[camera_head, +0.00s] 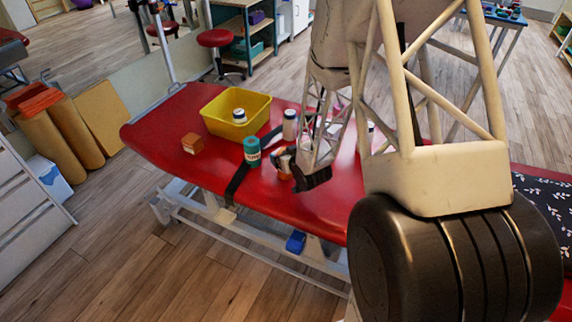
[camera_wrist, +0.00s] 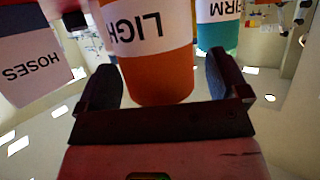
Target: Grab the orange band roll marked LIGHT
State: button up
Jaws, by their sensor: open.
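The orange band roll (camera_wrist: 158,75) stands between my open fingers in the wrist view. Its white label shows upside down and reads "LIGH", with the rest cut off. In the head view the orange roll (camera_head: 285,169) is partly hidden by my gripper (camera_head: 311,180), which is low over the red table beside it. My gripper (camera_wrist: 163,88) has one dark finger on each side of the roll in the wrist view. I cannot tell whether either finger touches it.
A teal roll (camera_head: 252,152) stands close by; its label ends in "IRM" in the wrist view (camera_wrist: 218,38). An object labelled "HOSES" (camera_wrist: 32,65) is at left.

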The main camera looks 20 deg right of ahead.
jog(key=c, duration=1.2)
jog(key=shift+r, duration=0.15)
jog(key=shift+r, duration=1.45)
jog(key=shift+s+r, duration=0.2)
jog(key=shift+s, duration=0.1)
jog(key=s, duration=0.5)
jog(key=s+a+r, duration=0.1)
jog(key=s, duration=0.9)
jog(key=shift+s+a+r, duration=0.15)
jog(key=shift+a+r, duration=0.05)
jog(key=shift+a, duration=0.2)
